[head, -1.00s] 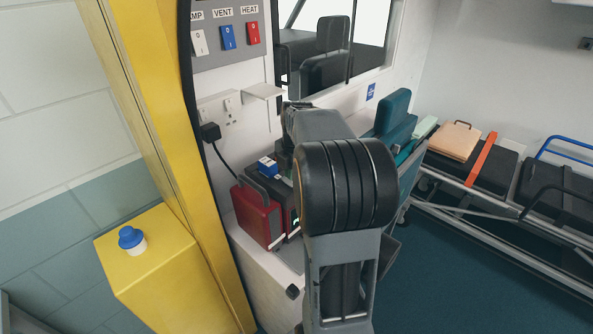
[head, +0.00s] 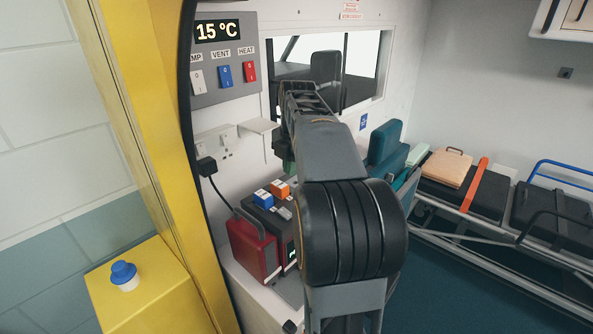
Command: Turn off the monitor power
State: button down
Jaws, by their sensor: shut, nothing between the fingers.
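A red-sided unit (head: 250,248), which looks like the monitor, stands on the white counter below the wall sockets. Its dark front is largely covered by my arm, and a small lit green mark shows at its edge. A blue switch block (head: 263,198) and an orange switch block (head: 280,189) sit on the dark top behind the red side. I cannot read their settings. My gripper (head: 284,153) is shut and empty above and behind these blocks, mostly hidden by my arm. Its tips are not clear, and it looks apart from the blocks.
A wall panel (head: 225,88) reads 15 ºC above white, blue and red rocker switches. A small white shelf (head: 258,126) juts out beside the sockets. A yellow post (head: 135,130) and a yellow box with a blue knob (head: 123,274) stand left.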

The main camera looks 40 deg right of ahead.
aim_at(282, 210)
jog(key=w+a+b, duration=0.1)
jog(key=b, duration=0.2)
jog(key=shift+w+a+r, duration=0.1)
jog(key=shift+w+r, duration=0.05)
jog(key=shift+w, duration=0.05)
dwell(0.3)
jog(key=f, duration=0.4)
jog(key=w+f, duration=0.1)
jog(key=f, duration=0.9)
jog(key=shift+w+a+p, duration=0.15)
jog(key=shift+w+p, duration=0.2)
